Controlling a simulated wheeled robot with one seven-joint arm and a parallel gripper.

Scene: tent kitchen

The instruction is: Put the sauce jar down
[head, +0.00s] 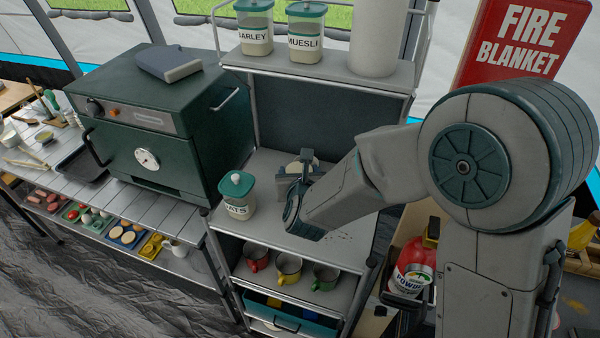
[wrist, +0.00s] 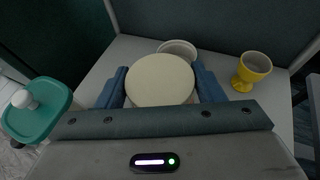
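The sauce jar (wrist: 160,82), seen from above as a round cream top, sits between the two blue fingers of my gripper (wrist: 161,76) in the wrist view. The fingers lie against it on both sides, so my gripper is shut on it. In the head view my gripper (head: 303,165) is over the grey counter (head: 262,170) right of the oats jar. The jar is mostly hidden there by my wrist. I cannot tell whether its base touches the counter.
The oats jar (head: 237,194) with a green lid stands at the counter's left front. A dark back panel (head: 320,113) closes the rear. Mugs (head: 288,268) sit below.

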